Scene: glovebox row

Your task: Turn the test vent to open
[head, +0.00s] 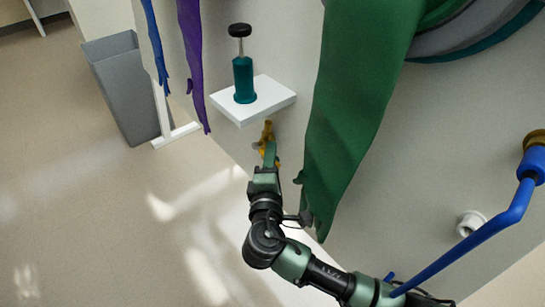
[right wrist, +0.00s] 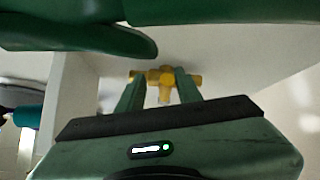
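The test vent appears to be the small brass-yellow valve (head: 267,132) on the side of the white cabinet, just below a white shelf. My right gripper (head: 270,155) reaches up to it from below. In the right wrist view the valve (right wrist: 165,77) lies crosswise at the tips of my right gripper (right wrist: 160,88). The two green fingers are apart, with the valve's middle and a pale stem showing between them. The valve's ends stick out past both fingers. I cannot tell whether the fingers touch it or how the vent is set. My left gripper is out of view.
A teal hand pump (head: 243,78) with a black knob stands on the white shelf (head: 278,97). A long green glove (head: 350,110) hangs right beside my right arm. A blue pipe (head: 480,235) crosses at right. A grey bin (head: 122,85) stands at left; open floor lies below.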

